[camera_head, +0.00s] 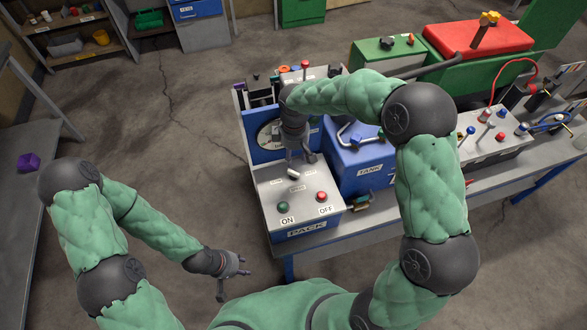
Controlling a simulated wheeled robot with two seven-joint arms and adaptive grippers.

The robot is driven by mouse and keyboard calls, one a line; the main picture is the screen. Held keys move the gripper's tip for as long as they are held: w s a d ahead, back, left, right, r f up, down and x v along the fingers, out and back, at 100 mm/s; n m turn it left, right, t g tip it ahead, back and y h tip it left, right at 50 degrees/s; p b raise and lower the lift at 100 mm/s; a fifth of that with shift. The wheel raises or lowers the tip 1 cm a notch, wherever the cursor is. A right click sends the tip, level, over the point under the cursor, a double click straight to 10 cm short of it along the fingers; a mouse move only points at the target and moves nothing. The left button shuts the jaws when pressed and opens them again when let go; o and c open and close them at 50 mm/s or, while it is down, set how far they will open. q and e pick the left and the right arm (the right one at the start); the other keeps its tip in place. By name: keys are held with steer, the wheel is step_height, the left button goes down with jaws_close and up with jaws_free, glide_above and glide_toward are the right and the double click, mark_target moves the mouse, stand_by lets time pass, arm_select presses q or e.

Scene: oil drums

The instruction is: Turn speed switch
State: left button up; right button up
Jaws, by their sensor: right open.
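A grey and blue control box (318,229) labelled PACK stands on the near left end of the workbench. Its sloped top has a green ON button (283,207), a red OFF button (321,196) and a small pale switch (293,174) with tiny labels around it, too small to read. My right gripper (301,160) is open and points down just above and behind this switch. I cannot tell whether a finger touches it. My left gripper (235,285) is open and empty, low and left of the bench.
A blue TANK box (357,160) and a dial panel (268,136) stand close to my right gripper. A grey panel with knobs (488,137) and a red-lidded green case (478,38) are further right. A side table (22,210) holds a purple object (28,162). Floor between is clear.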

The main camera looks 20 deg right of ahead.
mark_target(294, 175)
step_height(294, 175, down, 9)
steer(key=shift+r+b, duration=0.2)
steer(key=shift+b, duration=0.4)
jaws_close()
